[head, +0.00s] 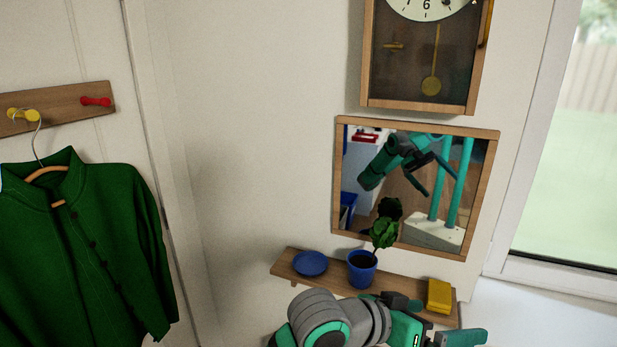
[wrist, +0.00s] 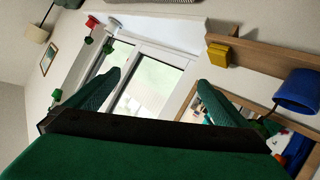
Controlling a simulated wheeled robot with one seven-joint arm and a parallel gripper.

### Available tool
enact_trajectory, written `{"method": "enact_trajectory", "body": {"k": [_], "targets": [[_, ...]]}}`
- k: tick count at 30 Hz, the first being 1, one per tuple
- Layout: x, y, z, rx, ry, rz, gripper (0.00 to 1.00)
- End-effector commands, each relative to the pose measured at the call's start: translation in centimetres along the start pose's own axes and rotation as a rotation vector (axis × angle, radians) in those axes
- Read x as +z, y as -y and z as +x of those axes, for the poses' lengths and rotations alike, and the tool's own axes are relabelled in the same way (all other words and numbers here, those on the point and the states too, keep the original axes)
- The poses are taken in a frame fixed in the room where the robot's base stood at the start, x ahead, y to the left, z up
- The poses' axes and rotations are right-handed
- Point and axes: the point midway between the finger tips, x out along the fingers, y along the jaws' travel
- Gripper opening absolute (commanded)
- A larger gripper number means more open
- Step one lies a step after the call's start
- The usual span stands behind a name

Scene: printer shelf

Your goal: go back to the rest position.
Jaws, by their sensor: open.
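My gripper (wrist: 160,78) is open and empty in the wrist view, its two green fingers spread apart with the window showing between them. In the head view my arm reaches in at the bottom, in front of the lower edge of the small wooden shelf (head: 328,281), with one green finger pointing right. No object is between the fingers.
The shelf carries a blue saucer (head: 310,263), a blue pot (head: 362,270) with a plant, and a yellow box (head: 439,296) close to my gripper. Above are a mirror (head: 352,216) and a pendulum clock (head: 412,72). A green jacket (head: 85,250) hangs left; a window (head: 570,150) is right.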

Motion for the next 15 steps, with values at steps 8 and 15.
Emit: {"method": "enact_trajectory", "body": {"k": [8, 15], "targets": [[-2.7, 0.2, 1.0, 0.046, -0.327, -0.105, 1.00], [-2.7, 2.2, 0.6, 0.012, -0.567, -0.213, 1.00]]}}
